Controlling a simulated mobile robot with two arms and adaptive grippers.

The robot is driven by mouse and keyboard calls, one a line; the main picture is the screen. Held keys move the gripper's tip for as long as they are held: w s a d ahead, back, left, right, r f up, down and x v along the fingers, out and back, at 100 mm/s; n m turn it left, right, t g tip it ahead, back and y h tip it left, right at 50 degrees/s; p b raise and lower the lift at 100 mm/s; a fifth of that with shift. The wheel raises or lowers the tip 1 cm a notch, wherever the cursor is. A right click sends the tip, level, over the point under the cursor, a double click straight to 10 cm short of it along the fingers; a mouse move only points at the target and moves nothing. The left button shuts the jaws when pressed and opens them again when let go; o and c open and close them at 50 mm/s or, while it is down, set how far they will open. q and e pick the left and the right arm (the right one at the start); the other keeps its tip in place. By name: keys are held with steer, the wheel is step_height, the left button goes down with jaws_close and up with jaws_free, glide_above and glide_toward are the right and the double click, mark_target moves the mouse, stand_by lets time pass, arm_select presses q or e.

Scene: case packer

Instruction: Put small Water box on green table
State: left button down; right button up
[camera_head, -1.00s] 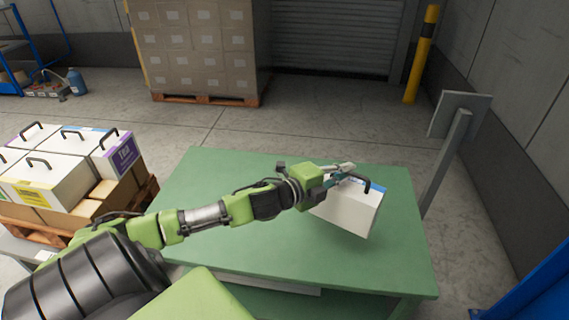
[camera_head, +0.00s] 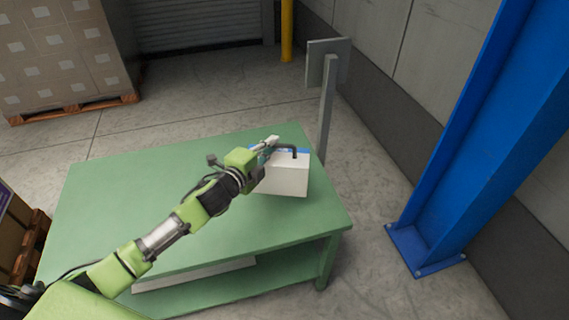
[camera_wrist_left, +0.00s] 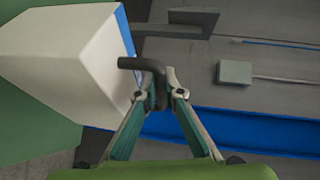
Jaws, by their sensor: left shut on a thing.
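The small Water box is a white box (camera_head: 285,176) with a blue edge on top and a black handle; no lettering is readable. My left gripper (camera_head: 270,148) is shut on its black handle. In the left wrist view the gripper (camera_wrist_left: 160,88) has both fingers closed around the handle, and the white box (camera_wrist_left: 70,60) hangs tilted beside them. The box is over the right part of the green table (camera_head: 130,195), near its right edge; I cannot tell whether its bottom touches the top. My right gripper is not in view.
A grey post with a plate (camera_head: 327,95) stands just behind the table's right corner. A blue column (camera_head: 480,150) stands to the right. A pallet of cartons (camera_head: 60,60) is at the back left. The left part of the tabletop is clear.

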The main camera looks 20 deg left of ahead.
mark_target(281, 159)
arm_select(q)
steer(key=d+f, duration=0.1)
steer(key=w+d+f, duration=0.1)
steer(key=f, duration=0.1)
steer(key=d+f, duration=0.1)
steer(key=shift+w+d+f+b, duration=0.1)
steer(key=shift+w+f+b, duration=0.15)
steer(key=shift+w+b, duration=0.1)
steer(key=shift+d+f, duration=0.15)
steer(key=shift+f, duration=1.55)
steer(key=shift+f, duration=0.15)
steer(key=c, duration=2.2)
jaws_free()
steer(key=shift+f, duration=0.1)
steer(key=shift+o, duration=0.2)
steer(key=v, duration=1.2)
steer(key=shift+r, duration=0.2)
